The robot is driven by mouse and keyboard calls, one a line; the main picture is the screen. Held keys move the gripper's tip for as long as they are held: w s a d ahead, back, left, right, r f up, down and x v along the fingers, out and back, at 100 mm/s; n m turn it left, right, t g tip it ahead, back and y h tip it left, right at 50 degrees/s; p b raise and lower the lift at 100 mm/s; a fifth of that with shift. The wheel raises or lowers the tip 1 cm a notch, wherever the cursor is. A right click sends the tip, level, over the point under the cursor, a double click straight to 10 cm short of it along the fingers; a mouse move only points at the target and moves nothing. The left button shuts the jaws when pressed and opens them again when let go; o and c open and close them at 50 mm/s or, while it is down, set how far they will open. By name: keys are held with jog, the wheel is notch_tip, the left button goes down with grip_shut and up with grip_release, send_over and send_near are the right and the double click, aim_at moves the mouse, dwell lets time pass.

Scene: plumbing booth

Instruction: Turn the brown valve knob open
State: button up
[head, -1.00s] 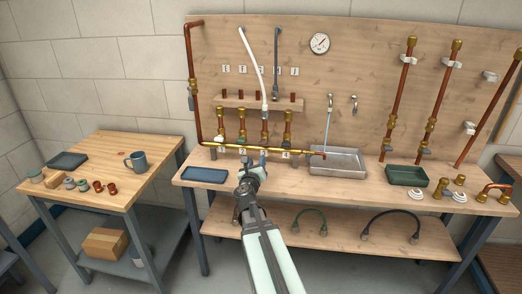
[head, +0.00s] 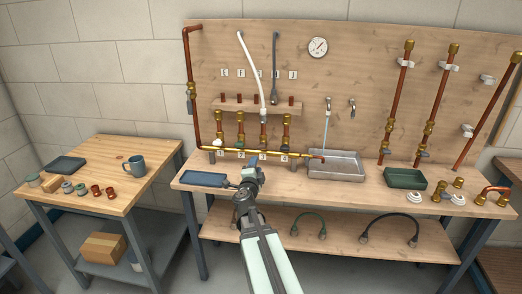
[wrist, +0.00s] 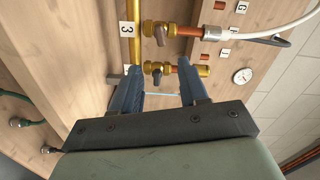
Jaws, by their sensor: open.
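Several brass valves stand in a row on the brass pipe (head: 232,152) at the back of the bench. In the wrist view, a dark brownish knob (wrist: 157,80) on the lower valve shows between my fingertips. A similar dark brown knob (wrist: 160,38) is on the valve above it, beside the card marked 3 (wrist: 127,35). I cannot tell which of these two is browner. My gripper (wrist: 158,70) is open and empty; its blue fingers point at the lower valve. In the head view my gripper (head: 253,162) is in front of the row. The gap to the knob is unclear.
A white hose (head: 250,65) rises from the third valve. A blue tray (head: 203,179) lies left of my gripper and a metal basin (head: 338,164) stands to the right, under a tap (head: 328,103). A green tray (head: 405,179) is further right.

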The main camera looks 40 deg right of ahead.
aim_at(261, 148)
jog(key=x, duration=1.3)
jog(key=shift+w+d, duration=0.25)
jog(key=shift+w, duration=0.05)
grip_shut()
